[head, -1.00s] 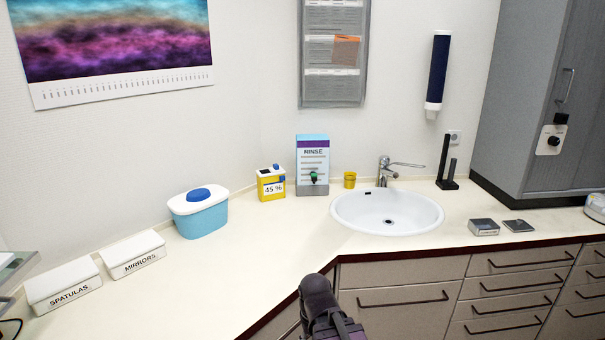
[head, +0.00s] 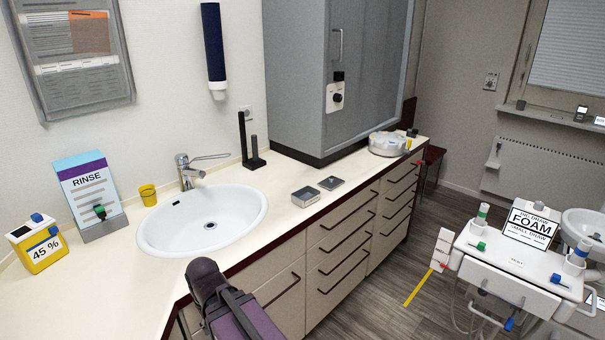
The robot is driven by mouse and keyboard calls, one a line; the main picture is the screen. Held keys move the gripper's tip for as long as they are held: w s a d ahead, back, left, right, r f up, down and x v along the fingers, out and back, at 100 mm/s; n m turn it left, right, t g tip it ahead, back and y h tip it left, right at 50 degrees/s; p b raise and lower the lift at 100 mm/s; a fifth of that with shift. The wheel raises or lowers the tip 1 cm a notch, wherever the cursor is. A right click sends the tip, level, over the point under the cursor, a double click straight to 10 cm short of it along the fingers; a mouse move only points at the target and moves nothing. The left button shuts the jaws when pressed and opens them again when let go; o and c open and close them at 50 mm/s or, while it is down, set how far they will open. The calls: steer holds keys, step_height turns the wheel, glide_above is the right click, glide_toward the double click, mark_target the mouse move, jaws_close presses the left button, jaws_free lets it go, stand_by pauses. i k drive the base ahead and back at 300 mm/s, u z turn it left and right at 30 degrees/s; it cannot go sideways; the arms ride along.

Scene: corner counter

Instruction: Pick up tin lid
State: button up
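A flat, dark grey square piece (head: 331,183), which looks like the tin lid, lies on the counter to the right of the sink. A small silver square tin (head: 307,197) sits just to its left and nearer the counter's front edge, apart from it. The tin's inside is too small to make out. A dark part of my arm rises from the bottom of the head view, in front of the counter and well short of the lid. No gripper fingers show.
The white sink (head: 203,222) and tap (head: 188,172) are left of the tin. A black stand (head: 252,145) is behind. A white round device (head: 388,144) stands farther right.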

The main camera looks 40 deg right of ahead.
mark_target(330, 183)
steer(key=z, duration=0.5)
steer(key=i, duration=0.55)
steer(key=z, duration=0.65)
steer(key=i, duration=0.7)
steer(key=z, duration=0.35)
